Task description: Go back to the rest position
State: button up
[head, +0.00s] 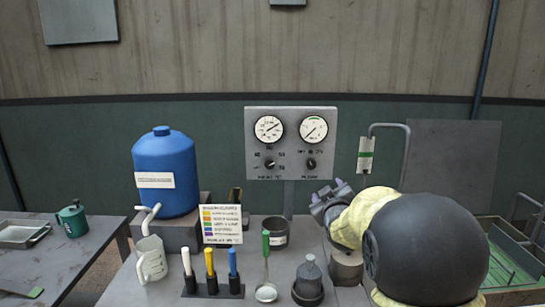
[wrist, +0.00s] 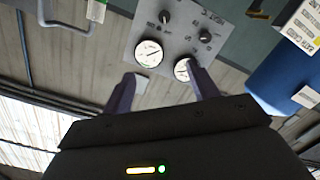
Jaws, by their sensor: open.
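My gripper (head: 330,194) is raised above the bench, right of the middle in the head view, below the gauge panel. Its two purple fingers also show in the wrist view (wrist: 162,78), spread apart with nothing between them. My yellow-sleeved arm and its dark round joint fill the right of the head view and hide part of the bench behind them.
A gauge panel (head: 291,142) stands behind the bench. A blue drum (head: 166,185), a white jug (head: 151,262), several rack tools, a ladle (head: 266,291), a black pot (head: 275,235) and a grey bottle (head: 309,272) stand left of my arm. A green tray (head: 515,265) is at right.

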jog(key=s+d+f+m+g+b, duration=0.15)
jog(key=s+f+g+b, duration=0.35)
jog(key=f, duration=0.6)
jog(key=s+a+f+m+g+b, duration=0.1)
jog(key=s+f+m+g+b, duration=0.3)
jog(key=s+f, duration=0.8)
jog(key=s+f+m+g, duration=0.2)
jog(key=s+f+g, duration=0.45)
jog(key=s, duration=0.95)
notch_tip(320, 180, up, 14)
jog(key=t+p, duration=0.1)
jog(key=p, duration=1.4)
jog(key=shift+a+p, duration=0.2)
jog(key=shift+p, duration=0.15)
jog(key=shift+w+n, duration=0.15)
jog(key=shift+n, duration=0.1)
